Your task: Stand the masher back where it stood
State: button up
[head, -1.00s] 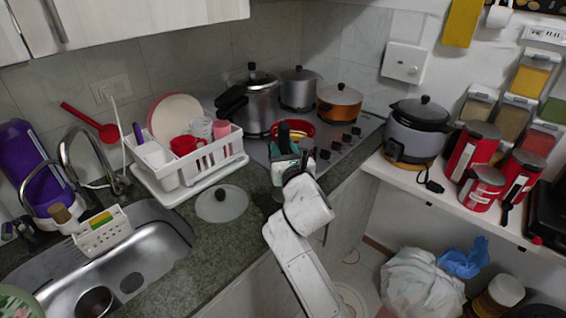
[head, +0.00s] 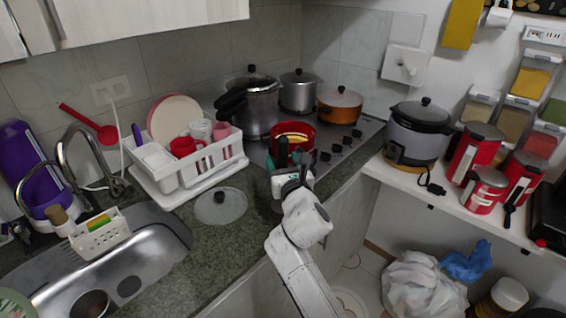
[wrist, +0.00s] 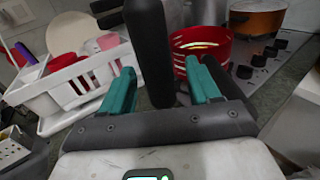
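The masher shows as a thick black handle (wrist: 150,45) rising, slightly tilted, between the teal fingers of my gripper (wrist: 160,85). In the wrist view, gaps show between the handle and the fingers, wider on the right, so the gripper looks open around it. In the head view the handle (head: 283,151) and my gripper (head: 284,163) are in front of the red container (head: 305,137), near the counter's front edge. The masher's lower part is hidden by my gripper, so I cannot see what it rests on.
The white dish rack (head: 215,170) stands left of my gripper. A glass lid (head: 220,207) lies on the counter (head: 205,255) between rack and sink (head: 150,258). The red container also shows in the wrist view (wrist: 210,45). Pots and an orange pan (head: 340,105) stand behind on the stove.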

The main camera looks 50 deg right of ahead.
jog(key=shift+r, duration=0.2)
jog(key=v, duration=1.2)
jog(key=s+a+f+m+g+y, duration=0.1)
jog(key=s+f+m+g+y, duration=0.2)
jog(key=f+m, duration=0.45)
jog(key=s+f+m+g, duration=0.4)
jog(key=s+f+m, duration=0.2)
jog(key=f+m, duration=0.15)
jog(key=s+a+f+m+g+y, duration=0.3)
jog(key=s+a+f+m, duration=0.1)
jog(key=s+m, duration=0.3)
jog(key=s+a+f+m+g+y, duration=0.3)
jog(key=s+a+f+m+g, duration=0.1)
jog(key=s+m, duration=0.4)
jog(key=shift+s+a+f, duration=0.4)
jog(key=shift+a+f, duration=0.4)
jog(key=shift+a, duration=0.25)
